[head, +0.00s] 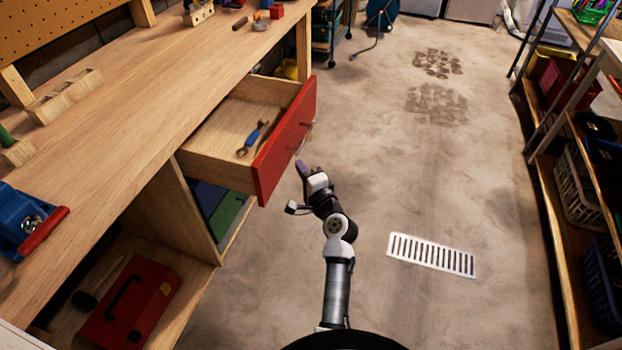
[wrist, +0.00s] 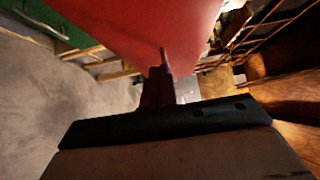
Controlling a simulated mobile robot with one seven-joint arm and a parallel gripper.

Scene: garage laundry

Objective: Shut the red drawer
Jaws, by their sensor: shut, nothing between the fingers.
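The red drawer (head: 287,140) is pulled out from under the wooden workbench (head: 160,85). Its red front faces right, and a blue-handled tool (head: 252,138) lies inside on the wooden bottom. My gripper (head: 301,167) is shut and empty, close to the lower near part of the red front on its outer side. In the wrist view the red front (wrist: 150,28) fills the upper middle, just beyond my shut fingers (wrist: 162,72). I cannot tell whether the fingertips touch it.
A red toolbox (head: 130,305) sits on the low shelf under the bench. A blue vise (head: 25,220) stands on the benchtop at left. Shelving with baskets (head: 580,185) lines the right side. The concrete floor between is clear, with a white drain grate (head: 432,255).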

